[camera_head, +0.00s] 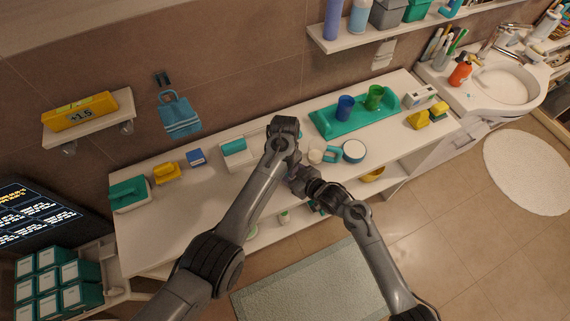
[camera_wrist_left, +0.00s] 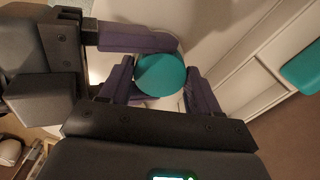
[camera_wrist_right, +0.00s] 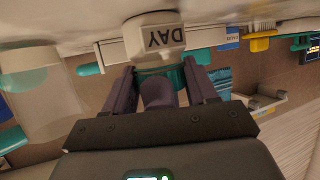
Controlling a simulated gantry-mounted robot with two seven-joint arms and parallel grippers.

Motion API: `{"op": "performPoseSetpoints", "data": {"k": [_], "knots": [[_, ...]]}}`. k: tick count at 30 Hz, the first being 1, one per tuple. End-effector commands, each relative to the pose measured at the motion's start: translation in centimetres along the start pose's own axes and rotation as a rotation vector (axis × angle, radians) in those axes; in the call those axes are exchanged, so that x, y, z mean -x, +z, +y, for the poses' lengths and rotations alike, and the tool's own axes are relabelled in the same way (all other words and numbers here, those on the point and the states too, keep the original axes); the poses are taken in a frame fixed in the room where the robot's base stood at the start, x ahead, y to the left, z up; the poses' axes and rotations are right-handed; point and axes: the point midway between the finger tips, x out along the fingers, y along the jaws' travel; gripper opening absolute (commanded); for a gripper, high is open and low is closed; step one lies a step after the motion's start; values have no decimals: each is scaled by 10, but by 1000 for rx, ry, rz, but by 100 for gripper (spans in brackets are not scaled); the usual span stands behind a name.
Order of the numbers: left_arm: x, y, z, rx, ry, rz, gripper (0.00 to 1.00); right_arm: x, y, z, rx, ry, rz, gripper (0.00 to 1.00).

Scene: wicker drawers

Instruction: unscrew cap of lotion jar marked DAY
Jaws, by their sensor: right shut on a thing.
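The lotion jar (camera_wrist_right: 165,36) is white with the word DAY, upside down in the right wrist view. Its round teal cap (camera_wrist_left: 161,75) shows from above in the left wrist view. My right gripper (camera_wrist_right: 160,70) is shut on the jar from the side. My left gripper (camera_wrist_left: 162,70) comes from above, one finger on each side of the cap, with small gaps apparent; it looks open. One left finger stands in front of the cap in the right wrist view. In the head view, my arms hide the jar; I cannot tell if its base touches the counter.
The long white counter (camera_head: 180,215) carries a teal tray (camera_head: 330,125) with a blue cup (camera_head: 345,107) and a green cup (camera_head: 375,97). A round white-topped container (camera_head: 354,151) stands right of the grippers. A sink (camera_head: 500,86) is at far right.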

Motion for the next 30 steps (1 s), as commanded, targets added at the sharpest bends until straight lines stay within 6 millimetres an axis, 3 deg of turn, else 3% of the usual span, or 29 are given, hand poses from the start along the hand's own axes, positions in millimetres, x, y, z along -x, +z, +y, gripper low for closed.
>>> {"op": "performPoseSetpoints", "data": {"k": [1,4,14,24,30], "knots": [[0,0,0,0,0,0,71,0,2,0,-1,0,-3,0],[0,0,0,0,0,0,84,0,2,0,-1,0,-3,0],[3,0,0,0,-1,1,84,0,2,0,-1,0,-3,0],[38,0,0,0,-1,2,84,0,2,0,-1,0,-3,0],[45,0,0,0,0,0,84,0,2,0,-1,0,-3,0]]}}
